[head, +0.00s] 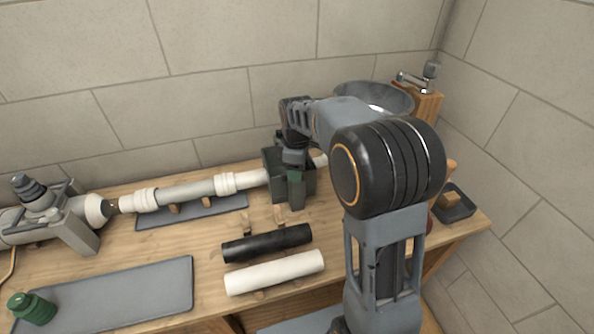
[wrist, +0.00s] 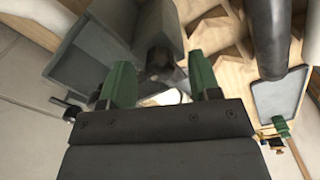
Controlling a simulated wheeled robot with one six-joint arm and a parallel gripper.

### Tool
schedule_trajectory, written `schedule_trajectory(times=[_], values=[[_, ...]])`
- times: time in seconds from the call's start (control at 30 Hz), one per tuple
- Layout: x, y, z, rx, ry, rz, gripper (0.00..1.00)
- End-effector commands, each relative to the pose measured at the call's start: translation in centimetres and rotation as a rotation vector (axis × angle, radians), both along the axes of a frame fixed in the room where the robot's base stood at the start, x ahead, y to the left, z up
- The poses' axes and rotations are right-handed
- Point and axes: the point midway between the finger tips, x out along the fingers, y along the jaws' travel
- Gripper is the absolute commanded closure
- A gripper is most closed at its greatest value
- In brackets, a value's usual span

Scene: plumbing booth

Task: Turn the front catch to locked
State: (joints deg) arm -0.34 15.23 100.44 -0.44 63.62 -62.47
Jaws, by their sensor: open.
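A dark green-grey clamp block (head: 271,164) stands on the bench at the right end of the white pipe line. In the wrist view, grey box-like walls of what looks like this block (wrist: 90,55) fill the upper left. My gripper (wrist: 160,85) is open, its two green fingers apart and pointing at the block. A small dark part (wrist: 158,62), possibly the front catch, shows between the fingers; I cannot tell whether they touch it, nor its setting. In the head view my gripper (head: 294,182) hangs at the block's front and hides much of it.
A black pipe (head: 267,243) and a white pipe (head: 274,272) lie in front of the block. A white pipe run (head: 185,193) lies to the left. A metal bowl (head: 375,97) and small dark tray (head: 454,204) are at right. A grey mat (head: 120,292) lies front left.

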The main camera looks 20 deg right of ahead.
Motion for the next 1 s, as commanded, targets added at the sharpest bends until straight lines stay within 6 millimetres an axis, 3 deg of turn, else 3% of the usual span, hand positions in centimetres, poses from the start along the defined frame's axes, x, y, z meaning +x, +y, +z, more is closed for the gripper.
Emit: schedule_trajectory(times=[0.47, 1.0], values=[[0.02, 0.00, -0.93, 0.000, 0.000, 0.000, 0.43], [0.02, -0.01, -0.89, 0.000, -0.001, 0.000, 0.92]])
